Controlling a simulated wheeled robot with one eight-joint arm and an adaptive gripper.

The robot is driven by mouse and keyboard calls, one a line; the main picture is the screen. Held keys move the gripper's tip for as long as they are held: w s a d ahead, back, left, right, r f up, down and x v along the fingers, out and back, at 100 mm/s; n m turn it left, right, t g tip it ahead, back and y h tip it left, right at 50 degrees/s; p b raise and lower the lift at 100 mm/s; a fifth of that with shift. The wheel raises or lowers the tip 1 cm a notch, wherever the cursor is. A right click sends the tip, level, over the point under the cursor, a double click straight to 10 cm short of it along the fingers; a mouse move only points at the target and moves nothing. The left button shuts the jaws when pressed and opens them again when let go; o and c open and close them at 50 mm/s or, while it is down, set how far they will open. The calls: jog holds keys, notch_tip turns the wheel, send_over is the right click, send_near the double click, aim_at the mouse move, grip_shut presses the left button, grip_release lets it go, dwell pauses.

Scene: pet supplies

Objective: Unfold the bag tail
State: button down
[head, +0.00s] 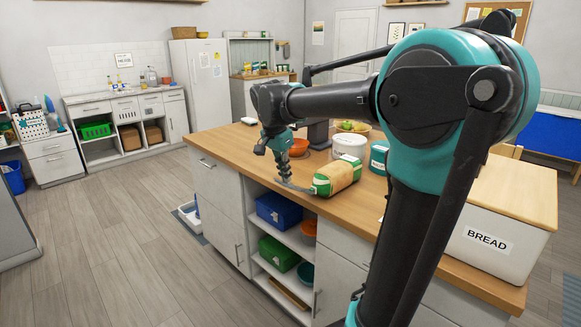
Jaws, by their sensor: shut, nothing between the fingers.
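A bag (342,175) with a tan body, green ends and a white patch lies on its side near the front edge of the wooden counter (228,142). My gripper (290,184) points down at the counter's front edge, just left of the bag's green end. Its fingers are shut and hold nothing. A thin grey shape runs from the fingertips toward the bag; I cannot tell whether it is a finger or the bag's tail. The tail's fold is too small to make out.
An orange bowl (299,147), a white round container (349,144) and a teal can (379,158) stand behind the bag. A white bread box (493,242) stands at the right. Open shelves (281,235) lie below the front edge.

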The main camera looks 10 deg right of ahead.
aim_at(281, 183)
jog(key=shift+t+h, duration=0.6)
jog(key=shift+h, duration=0.2)
jog(key=shift+s+a+f, duration=0.25)
jog(key=shift+a+f, duration=0.15)
jog(key=shift+f, duration=0.3)
jog(key=shift+s+a+f, duration=0.3)
jog(key=shift+a+f, duration=0.05)
jog(key=shift+f, duration=0.3)
jog(key=shift+s+a+f, duration=0.25)
jog(key=shift+a+f, duration=0.15)
jog(key=shift+f, duration=0.3)
jog(key=shift+d+r, duration=0.1)
jog(key=shift+w+d+r, duration=0.35)
jog(key=shift+w+d, duration=0.05)
jog(key=shift+d, duration=0.1)
